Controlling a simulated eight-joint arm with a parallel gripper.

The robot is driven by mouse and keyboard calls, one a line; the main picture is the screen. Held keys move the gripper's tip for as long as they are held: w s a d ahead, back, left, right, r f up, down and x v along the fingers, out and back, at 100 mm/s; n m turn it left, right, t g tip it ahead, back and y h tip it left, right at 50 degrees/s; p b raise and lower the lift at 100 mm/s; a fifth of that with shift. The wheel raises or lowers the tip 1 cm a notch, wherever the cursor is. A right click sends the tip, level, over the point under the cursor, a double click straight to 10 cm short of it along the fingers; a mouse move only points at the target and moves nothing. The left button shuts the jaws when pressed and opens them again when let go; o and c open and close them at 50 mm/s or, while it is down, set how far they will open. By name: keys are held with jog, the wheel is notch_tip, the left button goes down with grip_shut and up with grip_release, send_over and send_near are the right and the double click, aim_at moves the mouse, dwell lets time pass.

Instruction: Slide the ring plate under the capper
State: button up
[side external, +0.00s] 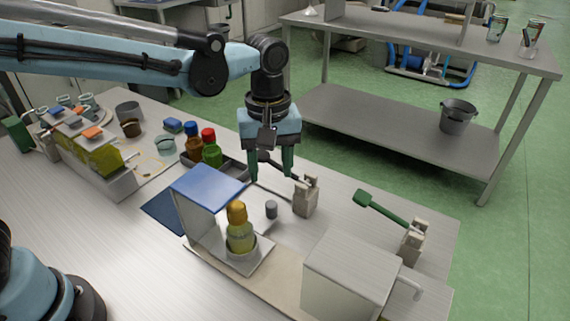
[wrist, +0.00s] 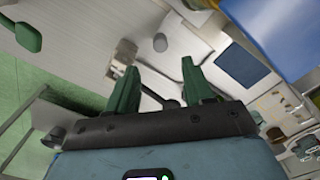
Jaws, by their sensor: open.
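The capper appears to be the bracket with a flat blue top (side external: 210,185) on the bench; the blue top also shows at the upper right of the wrist view (wrist: 285,30). A bottle with an orange cap (side external: 238,212) stands upright in a ring on a pale plate (side external: 264,256), likely the ring plate, just right of the bracket. A short grey cylinder (side external: 271,210) stands behind the bottle and shows in the wrist view (wrist: 160,42). My gripper (side external: 270,178) is open and empty, pointing down above and behind the cylinder; its green fingers show in the wrist view (wrist: 160,70).
A grey lever block (side external: 305,198) stands right of the cylinder, close to my gripper. A green-ended lever (side external: 380,208) and a pale box (side external: 350,275) are further right. A dark tray (side external: 235,172) with coloured bottles lies behind the bracket. A blue mat (side external: 163,210) lies left.

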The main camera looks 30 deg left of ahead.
aim_at(272, 204)
jog(key=shift+r, duration=1.7)
notch_tip(272, 204, down, 13)
jog(key=n, duration=0.7)
grip_shut()
